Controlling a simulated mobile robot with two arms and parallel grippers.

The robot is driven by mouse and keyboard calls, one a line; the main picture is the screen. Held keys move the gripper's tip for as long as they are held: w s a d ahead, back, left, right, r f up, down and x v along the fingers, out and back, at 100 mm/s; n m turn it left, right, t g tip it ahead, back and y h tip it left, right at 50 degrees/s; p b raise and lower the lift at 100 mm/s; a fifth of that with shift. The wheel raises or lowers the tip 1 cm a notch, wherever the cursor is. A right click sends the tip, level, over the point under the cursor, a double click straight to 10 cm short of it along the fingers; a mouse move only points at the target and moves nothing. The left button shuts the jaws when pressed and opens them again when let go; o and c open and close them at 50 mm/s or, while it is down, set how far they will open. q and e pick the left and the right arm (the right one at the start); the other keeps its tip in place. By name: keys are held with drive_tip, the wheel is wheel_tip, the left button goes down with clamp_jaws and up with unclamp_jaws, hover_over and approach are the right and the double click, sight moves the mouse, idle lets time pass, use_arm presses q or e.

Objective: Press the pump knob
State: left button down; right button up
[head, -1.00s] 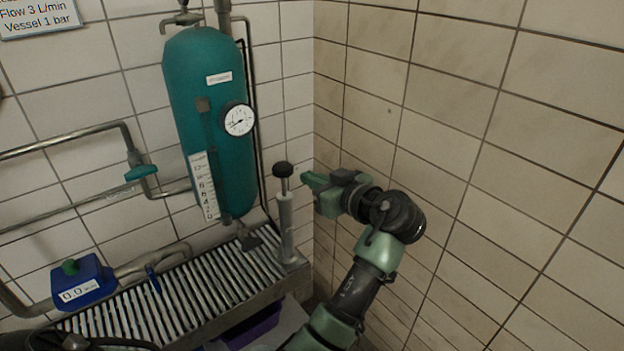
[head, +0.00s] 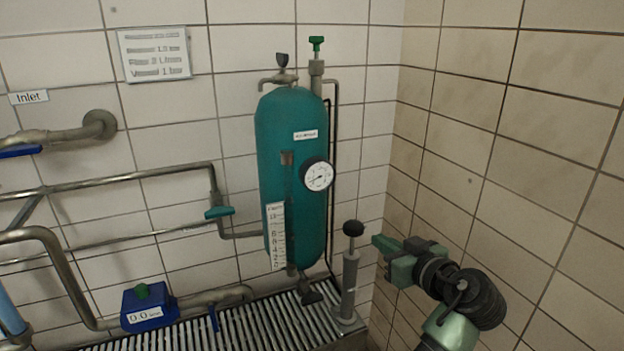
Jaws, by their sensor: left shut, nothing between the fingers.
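The pump (head: 349,285) is a slim grey upright cylinder at the right end of the slatted grating, near the wall corner. Its round black knob (head: 353,228) sits on a short rod at the top and stands raised above the cylinder. My left gripper (head: 381,246) is green, shut and empty. It points left, with its tips just right of the knob and slightly lower in the picture. A gap shows between the tips and the pump. My right gripper is not in the head view.
A teal vessel (head: 291,180) with a round gauge (head: 318,175) stands left of the pump. A blue meter box (head: 148,305) reading 0.0 is at lower left. Pipes run along the left wall. The slatted grating (head: 260,325) lies below. The tiled right wall is close beside my arm.

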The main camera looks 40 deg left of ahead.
use_arm(q)
drive_tip(key=shift+r, duration=0.1)
wheel_tip(320, 180, up, 6)
drive_tip(key=p, duration=0.5)
drive_tip(key=shift+w+f, duration=0.1)
drive_tip(key=shift+f, duration=0.1)
drive_tip(key=p, duration=0.5)
hover_over(358, 229)
drive_tip(key=f, duration=0.2)
wheel_tip(358, 229, down, 3)
drive_tip(key=shift+w+a+f+p, duration=0.1)
drive_tip(key=shift+f+p, duration=0.05)
drive_tip(key=shift+p, duration=0.5)
drive_tip(key=shift+f, duration=0.6)
